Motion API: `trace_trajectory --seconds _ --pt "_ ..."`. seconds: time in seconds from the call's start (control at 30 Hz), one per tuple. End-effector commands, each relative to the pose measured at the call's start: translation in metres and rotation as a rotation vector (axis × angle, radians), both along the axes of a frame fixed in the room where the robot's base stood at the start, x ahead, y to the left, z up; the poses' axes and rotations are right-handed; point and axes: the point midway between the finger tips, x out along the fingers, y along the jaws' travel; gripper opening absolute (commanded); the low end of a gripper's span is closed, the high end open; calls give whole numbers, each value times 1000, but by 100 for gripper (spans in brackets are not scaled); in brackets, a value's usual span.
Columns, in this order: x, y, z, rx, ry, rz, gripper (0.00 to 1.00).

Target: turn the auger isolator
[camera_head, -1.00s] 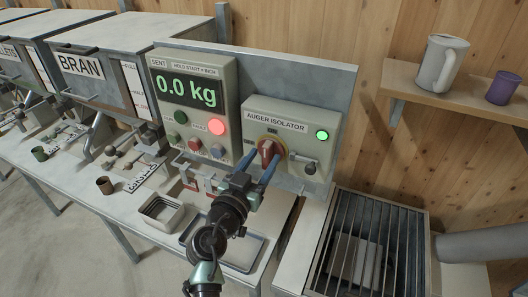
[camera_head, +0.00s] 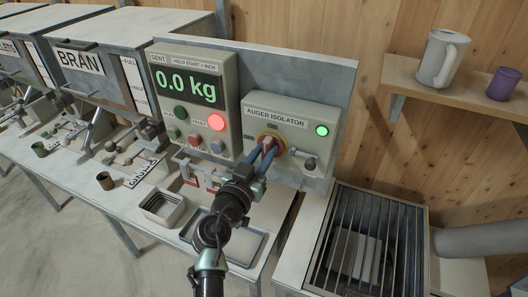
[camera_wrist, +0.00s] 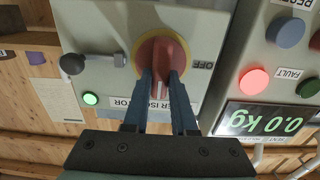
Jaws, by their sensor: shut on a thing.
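The auger isolator is a grey box (camera_head: 312,127) with a red rotary knob (camera_wrist: 172,48) on a yellow ring, and it is mounted on the back panel. In the wrist view, an OFF mark shows beside the knob. My gripper (camera_wrist: 161,80) is shut on the knob's grip, with one blue finger on each side. In the head view, my gripper (camera_head: 264,156) covers much of the knob. A green lamp (camera_head: 321,130) is lit on the box, and a small lever (camera_head: 309,163) with a dark ball end sits beside the knob.
Left of the isolator, a control box shows 0.0 kg (camera_head: 188,88) with a lit red lamp (camera_head: 216,122). A metal tray (camera_head: 256,243) and stacked square pans (camera_head: 163,207) lie below. A slatted grate (camera_head: 345,235) stands at right. A shelf (camera_head: 400,72) holds a mug and cup.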

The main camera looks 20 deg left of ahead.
Motion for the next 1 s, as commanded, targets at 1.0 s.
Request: trace_trajectory --seconds 1.0 --pt "0 7 -4 -631 22 1 0"
